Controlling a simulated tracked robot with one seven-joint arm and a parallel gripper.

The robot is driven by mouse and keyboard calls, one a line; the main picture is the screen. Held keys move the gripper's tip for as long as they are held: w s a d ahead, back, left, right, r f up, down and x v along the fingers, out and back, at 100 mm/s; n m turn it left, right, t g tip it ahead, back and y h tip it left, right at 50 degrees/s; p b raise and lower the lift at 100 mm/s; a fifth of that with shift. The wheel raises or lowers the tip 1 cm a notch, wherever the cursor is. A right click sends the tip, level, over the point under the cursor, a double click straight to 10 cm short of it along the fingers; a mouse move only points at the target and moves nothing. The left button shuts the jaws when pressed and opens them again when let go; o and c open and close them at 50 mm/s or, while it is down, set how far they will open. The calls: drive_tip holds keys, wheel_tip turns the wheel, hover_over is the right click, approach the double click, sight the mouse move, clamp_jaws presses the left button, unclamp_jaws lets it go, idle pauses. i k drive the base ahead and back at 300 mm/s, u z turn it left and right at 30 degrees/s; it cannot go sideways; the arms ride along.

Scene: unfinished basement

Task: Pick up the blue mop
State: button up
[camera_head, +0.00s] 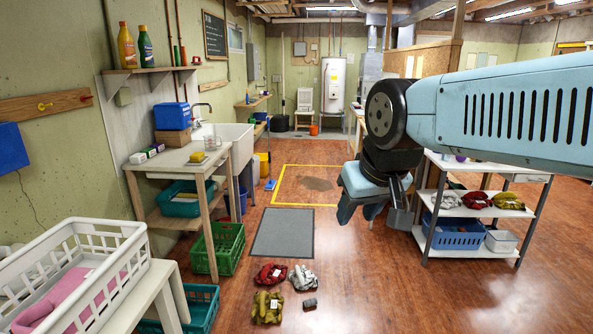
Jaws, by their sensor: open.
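The blue mop (270,184) is on the floor just right of the sink, at the left edge of the yellow floor outline. Its small blue head is on the floor, and a thin pale handle rises upright from it; the handle's top is hard to make out. My gripper (372,213) hangs from my blue arm right of the picture's middle, pointing down, open and with nothing seen in it. It is to the right of the mop, well apart from it and nearer to the camera.
A grey mat (283,233) lies mid-floor, with red, silver and olive bundles (267,307) before it. A wooden workbench (180,160), green crate (222,246) and white basket (75,285) line the left. A shelf cart (480,236) stands right. The aisle between is mostly clear.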

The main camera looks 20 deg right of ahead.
sight(271, 184)
drive_tip(key=z, duration=0.2)
drive_tip(key=k, duration=1)
drive_tip(key=z, duration=0.65)
drive_tip(key=i, duration=3.85)
